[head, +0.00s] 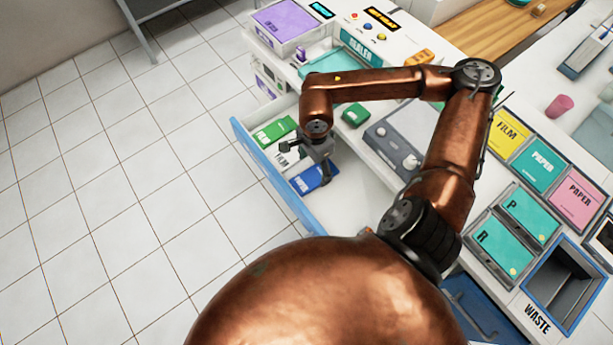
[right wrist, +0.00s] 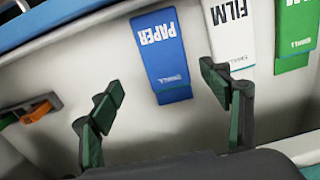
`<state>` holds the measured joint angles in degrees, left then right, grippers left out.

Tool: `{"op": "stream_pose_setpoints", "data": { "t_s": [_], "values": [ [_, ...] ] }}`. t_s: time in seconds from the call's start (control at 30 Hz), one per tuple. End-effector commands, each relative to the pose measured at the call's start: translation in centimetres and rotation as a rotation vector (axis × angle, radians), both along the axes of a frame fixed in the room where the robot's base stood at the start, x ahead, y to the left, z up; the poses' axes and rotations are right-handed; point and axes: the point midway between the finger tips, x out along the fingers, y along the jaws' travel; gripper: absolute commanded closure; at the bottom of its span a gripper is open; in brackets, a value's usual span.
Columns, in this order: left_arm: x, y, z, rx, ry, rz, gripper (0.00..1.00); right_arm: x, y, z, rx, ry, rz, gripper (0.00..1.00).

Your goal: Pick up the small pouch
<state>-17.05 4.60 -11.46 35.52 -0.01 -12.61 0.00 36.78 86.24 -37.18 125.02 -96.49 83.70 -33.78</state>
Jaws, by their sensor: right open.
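Three small pouches lie flat in the open drawer (head: 262,170). They are a blue one marked PAPER (head: 312,179), a white one marked FILM (head: 286,156) and a green one marked FILM (head: 274,131). The right wrist view shows the blue pouch (right wrist: 160,60), the white pouch (right wrist: 231,35) and the green pouch (right wrist: 295,35) too. My right gripper (head: 307,165) is open and empty above the drawer, over the blue and white pouches. In the right wrist view its fingers (right wrist: 166,88) are spread with the blue pouch showing between them. My left gripper is not in view.
The drawer's blue front and pale walls bound the space around the pouches. A sealer (head: 362,48) stands behind, and a grey device (head: 392,143) sits right of the drawer. Labelled bins (head: 540,165) and a waste bin (head: 562,285) stand at right. The tiled floor at left is clear.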

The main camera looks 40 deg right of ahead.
Motion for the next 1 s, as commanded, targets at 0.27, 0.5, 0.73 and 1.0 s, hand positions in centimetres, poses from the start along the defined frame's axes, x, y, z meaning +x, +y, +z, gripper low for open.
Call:
{"op": "stream_pose_setpoints", "data": {
  "t_s": [0.27,0.5,0.73,1.0],
  "values": [
    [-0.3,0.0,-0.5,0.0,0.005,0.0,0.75,0.4,0.4,-2.5,0.005,0.0,0.006,0.29],
    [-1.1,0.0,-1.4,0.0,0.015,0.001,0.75,0.7,0.3,-6.1,0.007,0.004,0.003,0.29],
    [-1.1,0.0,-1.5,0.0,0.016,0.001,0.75,0.7,0.2,-6.9,0.005,-0.001,0.002,0.29],
    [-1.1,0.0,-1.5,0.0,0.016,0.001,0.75,0.7,0.2,-6.9,0.006,0.0,0.001,0.42]
  ]
}}
